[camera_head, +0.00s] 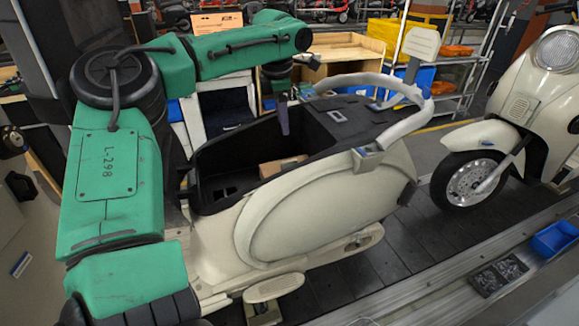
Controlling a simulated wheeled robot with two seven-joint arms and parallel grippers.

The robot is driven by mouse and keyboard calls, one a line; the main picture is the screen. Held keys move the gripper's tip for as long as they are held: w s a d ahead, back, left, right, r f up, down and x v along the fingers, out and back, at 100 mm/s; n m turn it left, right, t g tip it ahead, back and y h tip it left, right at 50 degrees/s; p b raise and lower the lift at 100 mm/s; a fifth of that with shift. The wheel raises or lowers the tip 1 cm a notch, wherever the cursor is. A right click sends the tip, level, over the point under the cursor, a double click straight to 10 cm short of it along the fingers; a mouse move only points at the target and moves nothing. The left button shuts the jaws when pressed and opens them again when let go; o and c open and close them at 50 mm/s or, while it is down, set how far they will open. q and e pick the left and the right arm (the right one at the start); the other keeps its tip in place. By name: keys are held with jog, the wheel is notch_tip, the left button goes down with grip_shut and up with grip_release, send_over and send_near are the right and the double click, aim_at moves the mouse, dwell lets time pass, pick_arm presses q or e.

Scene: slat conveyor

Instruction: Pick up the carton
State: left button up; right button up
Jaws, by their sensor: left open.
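A small brown carton (282,167) lies low inside the open black compartment of a cream scooter body. Only part of it shows above the scooter's side wall. My left gripper (286,112) hangs from the green left arm above the compartment and above the carton, apart from it. The gripper is open and appears empty. My right gripper is not in view.
The scooter body (320,207) has a raised cream grab rail (400,122) at its rear. It stands on the dark slat conveyor (405,240). Another scooter (540,90) stands to the right. A blue bin (555,238) and a tray of small parts (498,274) sit at lower right.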

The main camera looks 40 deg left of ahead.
pick_arm(q)
jog(key=p, duration=0.2)
send_near(289, 161)
jog(key=f, duration=0.2)
jog(key=f+p, duration=0.1)
jog(key=f, duration=0.1)
jog(key=w+f+p, duration=0.1)
jog(key=f, duration=0.1)
jog(key=shift+w+a+f, duration=0.1)
jog(key=shift+a+f, duration=0.15)
jog(key=shift+f, duration=0.15)
jog(key=shift+d+f, duration=0.1)
jog(key=shift+f, duration=0.4)
grip_shut()
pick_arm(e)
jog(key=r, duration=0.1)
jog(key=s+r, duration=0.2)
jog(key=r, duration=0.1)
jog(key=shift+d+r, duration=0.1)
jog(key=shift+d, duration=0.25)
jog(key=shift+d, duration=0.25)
